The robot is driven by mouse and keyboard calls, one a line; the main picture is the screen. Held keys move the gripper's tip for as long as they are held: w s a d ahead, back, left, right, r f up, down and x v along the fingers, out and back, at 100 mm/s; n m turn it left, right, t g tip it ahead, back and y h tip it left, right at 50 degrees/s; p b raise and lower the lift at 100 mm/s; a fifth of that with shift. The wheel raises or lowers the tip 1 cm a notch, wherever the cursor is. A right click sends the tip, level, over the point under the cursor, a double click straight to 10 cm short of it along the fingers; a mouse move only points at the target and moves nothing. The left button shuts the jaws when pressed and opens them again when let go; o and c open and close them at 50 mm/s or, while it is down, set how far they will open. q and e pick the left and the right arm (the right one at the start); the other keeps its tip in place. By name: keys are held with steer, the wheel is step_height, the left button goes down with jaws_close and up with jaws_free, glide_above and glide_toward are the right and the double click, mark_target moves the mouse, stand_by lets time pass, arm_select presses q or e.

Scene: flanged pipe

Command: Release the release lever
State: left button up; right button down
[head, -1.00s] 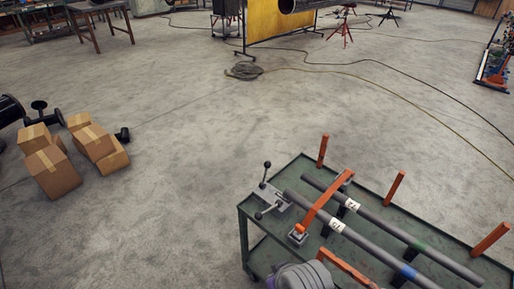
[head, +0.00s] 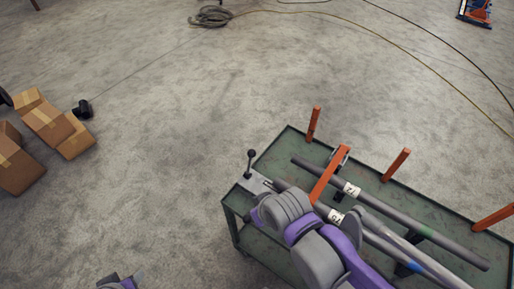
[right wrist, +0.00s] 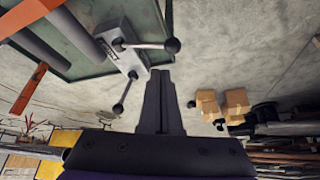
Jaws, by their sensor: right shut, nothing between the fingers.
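A grey metal plate (head: 260,183) with ball-knobbed levers sits at the cart's left corner. One lever (head: 251,163) stands up with a dark knob; my right arm hides the other in the head view. In the right wrist view two levers show on the plate (right wrist: 122,48): one (right wrist: 150,45) points right, the other (right wrist: 126,92) points down the picture. I cannot tell which is the release lever. My right gripper (right wrist: 160,74) is shut and empty, its tips beside the plate and between the two knobs in that view; contact is unclear.
The green cart (head: 290,150) carries grey pipes (head: 440,242), an orange bar (head: 328,178) across them and upright orange posts (head: 398,165). Cardboard boxes (head: 45,122) lie on the floor at left.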

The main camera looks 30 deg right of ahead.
steer(key=shift+s, duration=0.1)
steer(key=m+g+y+b, duration=0.25)
steer(key=m+g, duration=0.25)
steer(key=m, duration=0.4)
glide_toward(250, 163)
steer(key=s+a+r, duration=0.3)
steer(key=s, duration=0.2)
steer(key=w+d+f+m+g+y+b, duration=0.2)
steer(key=w+d+m, duration=0.4)
steer(key=d, duration=0.6)
steer(key=w+f+y, duration=0.1)
steer(key=w, duration=0.1)
steer(key=shift+w+d+m+b, duration=0.3)
steer(key=shift+w+d+m, duration=0.05)
steer(key=shift+d+m, duration=0.05)
steer(key=shift+f, duration=0.1)
steer(key=s+a+f, duration=0.2)
steer(key=a+f, duration=0.5)
steer(key=a, duration=0.1)
steer(key=shift+a+f, duration=0.25)
steer(key=shift+f, duration=0.05)
